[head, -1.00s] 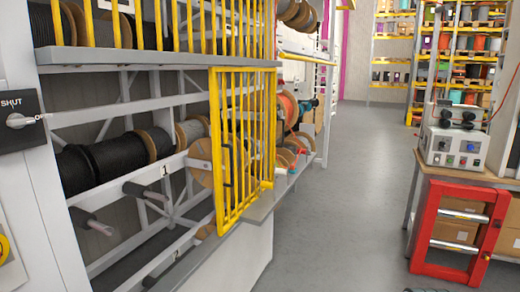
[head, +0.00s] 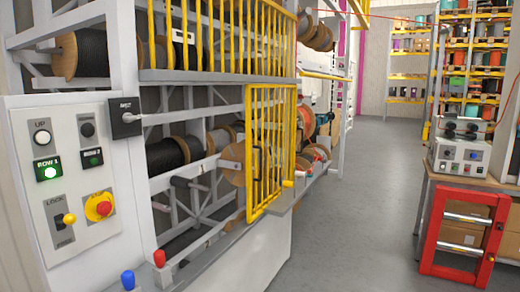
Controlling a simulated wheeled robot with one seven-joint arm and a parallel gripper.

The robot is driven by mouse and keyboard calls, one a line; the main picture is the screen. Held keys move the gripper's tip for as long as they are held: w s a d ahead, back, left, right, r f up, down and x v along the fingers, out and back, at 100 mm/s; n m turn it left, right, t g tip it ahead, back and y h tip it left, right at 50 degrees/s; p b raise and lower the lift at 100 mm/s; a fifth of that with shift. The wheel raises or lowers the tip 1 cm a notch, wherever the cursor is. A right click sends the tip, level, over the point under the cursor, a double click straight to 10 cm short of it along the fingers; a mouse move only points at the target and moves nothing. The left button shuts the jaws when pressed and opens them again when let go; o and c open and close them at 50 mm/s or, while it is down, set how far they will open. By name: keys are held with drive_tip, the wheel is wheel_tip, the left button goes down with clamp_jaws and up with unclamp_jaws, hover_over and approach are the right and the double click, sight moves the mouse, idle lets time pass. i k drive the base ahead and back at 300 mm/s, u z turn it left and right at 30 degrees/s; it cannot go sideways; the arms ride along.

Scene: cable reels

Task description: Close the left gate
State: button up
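A yellow barred gate (head: 268,112) stands at the front of the cable reel rack, right of the middle of the head view. It has a dark handle on its bars, and its lower edge is near a grey ledge (head: 228,240). The rack's opening to the left of it is uncovered, with reels and roller bars in plain sight. I cannot tell the exact angle of the gate to the rack front or its hinge side. A taller yellow barred guard (head: 222,38) spans the upper row. My gripper is not in view.
A white control panel (head: 75,205) with buttons, a lock lever and a red stop knob stands at the left. A dark switch (head: 125,117) sits on the post. A red frame (head: 430,225) stands before a bench at the right. The grey floor (head: 365,195) between is clear.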

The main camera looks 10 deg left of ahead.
sight(249, 219)
drive_tip(key=u, duration=0.25)
drive_tip(key=i, duration=1.05)
drive_tip(key=z, duration=0.4)
drive_tip(key=i, duration=2.6)
drive_tip(key=u, duration=0.05)
